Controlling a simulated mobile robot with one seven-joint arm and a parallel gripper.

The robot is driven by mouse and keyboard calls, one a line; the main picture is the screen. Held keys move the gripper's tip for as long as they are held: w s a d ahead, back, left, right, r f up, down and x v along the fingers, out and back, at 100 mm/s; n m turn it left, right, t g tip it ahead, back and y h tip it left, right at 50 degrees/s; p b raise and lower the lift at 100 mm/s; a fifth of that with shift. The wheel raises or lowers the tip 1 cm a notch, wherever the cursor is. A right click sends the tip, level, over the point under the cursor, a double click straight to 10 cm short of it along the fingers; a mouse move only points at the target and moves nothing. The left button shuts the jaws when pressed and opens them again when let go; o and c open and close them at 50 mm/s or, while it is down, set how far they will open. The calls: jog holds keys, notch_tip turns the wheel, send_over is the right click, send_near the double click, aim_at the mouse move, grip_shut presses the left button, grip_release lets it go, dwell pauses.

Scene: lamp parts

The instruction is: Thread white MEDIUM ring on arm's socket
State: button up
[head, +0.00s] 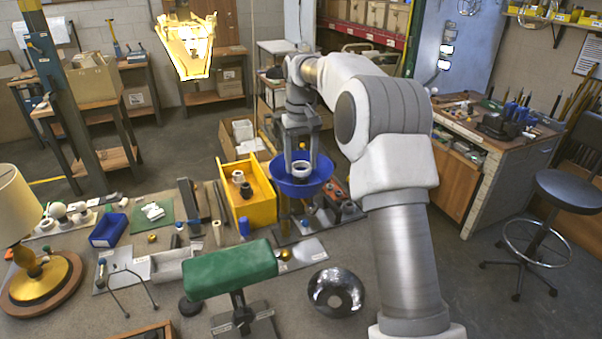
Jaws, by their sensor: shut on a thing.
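My gripper (300,158) points down over a blue bowl-shaped shade (323,178). It is shut on a small white ring (301,169), which sits at the fingertips inside the shade's outline. Whether the ring touches anything below cannot be told. The shade is open side up, above a dark upright stand (288,222) on the bench. The arm's socket is not clearly visible; the shade, ring and fingers cover that spot.
A yellow bin (262,213) with a white ring (238,176) and a black ring (246,190) stands just left. A green padded block (230,268) and a dark shiny bowl (336,291) are nearer. A cream-shaded lamp (15,205) stands far left.

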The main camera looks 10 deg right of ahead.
aim_at(301, 175)
dwell(0.6)
jog(key=shift+f+b, duration=0.7)
jog(key=shift+f, duration=0.6)
jog(key=shift+f, duration=0.45)
dwell(0.5)
jog(key=o, duration=0.6)
grip_shut()
jog(key=shift+s+f, duration=0.15)
jog(key=shift+f, duration=0.15)
